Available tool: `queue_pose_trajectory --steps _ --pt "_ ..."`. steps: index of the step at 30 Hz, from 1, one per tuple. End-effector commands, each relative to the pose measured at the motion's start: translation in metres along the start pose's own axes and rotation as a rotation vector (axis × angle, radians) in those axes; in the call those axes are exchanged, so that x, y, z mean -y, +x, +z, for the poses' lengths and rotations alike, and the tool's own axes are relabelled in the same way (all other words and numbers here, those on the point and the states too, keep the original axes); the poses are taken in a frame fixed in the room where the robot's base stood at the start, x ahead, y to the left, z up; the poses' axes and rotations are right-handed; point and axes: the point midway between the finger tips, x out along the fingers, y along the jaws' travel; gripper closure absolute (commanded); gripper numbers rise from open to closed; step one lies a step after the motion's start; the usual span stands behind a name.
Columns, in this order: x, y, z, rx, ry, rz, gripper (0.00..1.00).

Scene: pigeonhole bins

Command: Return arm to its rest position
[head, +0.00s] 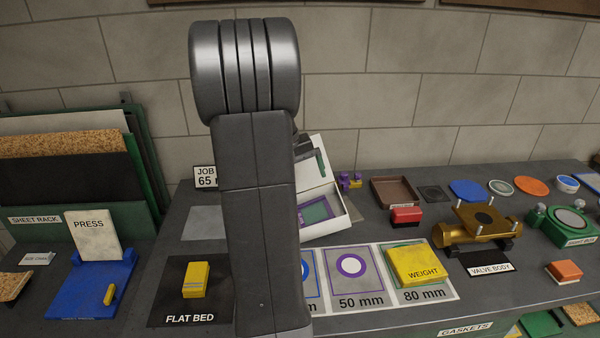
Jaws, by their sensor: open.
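My arm stands upright through the middle of the head view and hides much behind it. What looks like my gripper (310,158) shows only in part, just right of the arm link, as dark grey pieces in front of an open white case (338,222). It is open, and I see nothing held in it. Most of my wrist and forearm is hidden behind the arm link.
A yellow block (195,280) lies on the flat bed (168,308), left of my arm. A yellow weight (419,265) lies on the 80 mm square. Right are a red block (406,217), a brass valve body (452,236) and a green fixture (544,231). A blue press (92,288) stands left.

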Motion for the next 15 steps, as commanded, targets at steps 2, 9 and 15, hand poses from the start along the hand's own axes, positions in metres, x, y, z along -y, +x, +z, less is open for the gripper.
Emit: queue_pose_trajectory --steps 2,9,15 --pt "0.0 0.007 0.0 0.002 0.0 0.0 0.02" --pt "0.0 0.048 0.001 0.006 0.0 -0.001 0.02" --pt "-0.001 0.087 0.001 0.005 0.0 0.0 0.02"
